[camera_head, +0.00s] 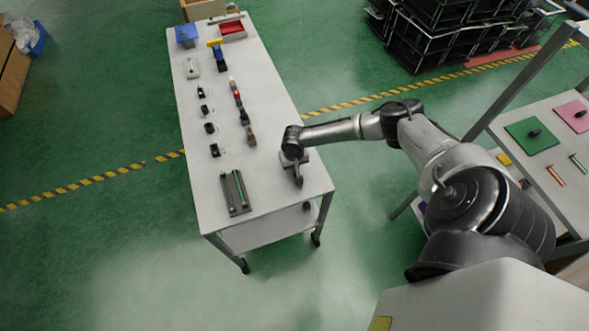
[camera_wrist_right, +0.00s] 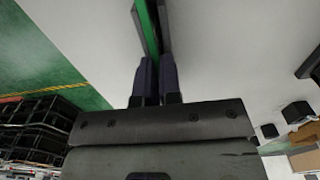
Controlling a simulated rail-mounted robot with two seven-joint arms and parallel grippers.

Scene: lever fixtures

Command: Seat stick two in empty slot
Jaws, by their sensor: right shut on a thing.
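My right gripper (camera_head: 298,180) is low over the right side of the white table (camera_head: 270,150), near its front corner. In the right wrist view its two dark fingers (camera_wrist_right: 156,75) are shut on a thin green stick (camera_wrist_right: 147,28), which points away from the palm. The stick in the jaws is too small to make out in the head view. A dark slotted holder (camera_head: 228,205) lies left of the gripper, apart from it. A green stick (camera_head: 239,187) lies along its right side; the left side looks empty. My left gripper is not in view.
Several small black fixtures (camera_head: 209,128) and coloured levers (camera_head: 236,95) stand in rows farther up the table. A blue box (camera_head: 186,34) and a red tray (camera_head: 232,28) are at its far end. Bare tabletop lies between gripper and holder. A second table (camera_head: 560,165) stands right.

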